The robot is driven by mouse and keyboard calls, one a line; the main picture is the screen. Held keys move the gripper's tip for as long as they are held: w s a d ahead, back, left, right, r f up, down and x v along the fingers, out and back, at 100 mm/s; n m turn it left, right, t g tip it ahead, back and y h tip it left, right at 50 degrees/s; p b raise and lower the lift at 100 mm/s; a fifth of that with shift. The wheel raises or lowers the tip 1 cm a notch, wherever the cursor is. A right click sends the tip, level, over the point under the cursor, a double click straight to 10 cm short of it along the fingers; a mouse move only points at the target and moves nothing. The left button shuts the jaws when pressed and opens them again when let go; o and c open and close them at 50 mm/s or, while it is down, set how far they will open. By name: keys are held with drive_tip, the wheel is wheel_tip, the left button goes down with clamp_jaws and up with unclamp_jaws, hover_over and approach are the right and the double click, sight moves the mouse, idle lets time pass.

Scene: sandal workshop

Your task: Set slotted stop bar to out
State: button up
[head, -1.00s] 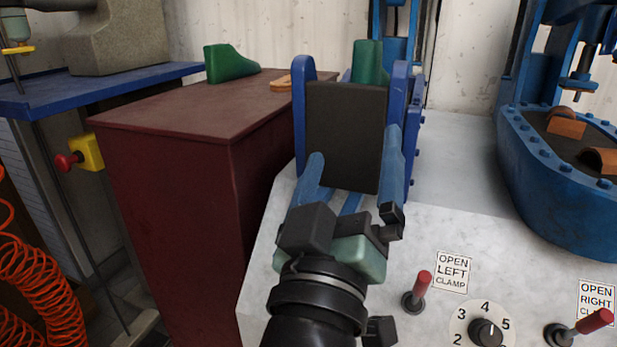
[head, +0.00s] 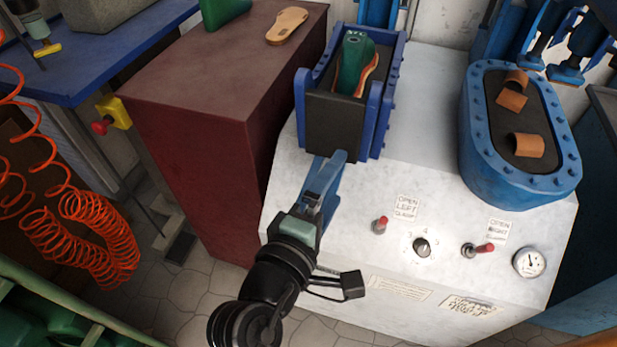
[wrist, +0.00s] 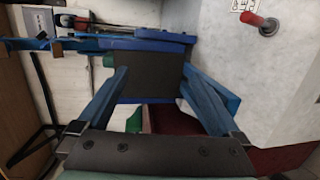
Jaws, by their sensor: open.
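My gripper (wrist: 155,72) is open, its two blue fingers spread with nothing seen between their tips. In the head view my gripper (head: 328,164) is just in front of the left clamp's dark front plate (head: 345,128). The same plate (wrist: 150,72) shows beyond the fingers in the wrist view; I cannot tell whether they touch it. The left clamp has blue side walls (head: 383,100) and holds a green last with a sandal (head: 354,65). I cannot identify the slotted stop bar with certainty; the fingers may hide part of the clamp front.
The white machine top (head: 430,130) carries a left red-tipped lever (head: 380,225), a dial (head: 421,247) and a right lever (head: 480,249). A blue oval press bed (head: 478,165) stands right. A maroon cabinet (head: 215,130) is close left, with orange hoses (head: 90,230) beyond.

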drive_tip(key=s+a+f+n+t+y+b, duration=0.1)
drive_tip(key=s+a+f+n, duration=0.3)
drive_tip(key=n, duration=0.6)
drive_tip(key=s+a+f+n+t+y, duration=0.1)
drive_tip(key=s+a+f+n, duration=0.25)
drive_tip(key=s+n, duration=0.4)
drive_tip(key=w+d+n, duration=0.1)
drive_tip(key=w+d, duration=0.4)
drive_tip(key=w, duration=0.8)
drive_tip(key=shift+w+n, duration=0.3)
drive_tip(key=shift+n, duration=0.05)
drive_tip(key=shift+f, duration=0.1)
clamp_jaws()
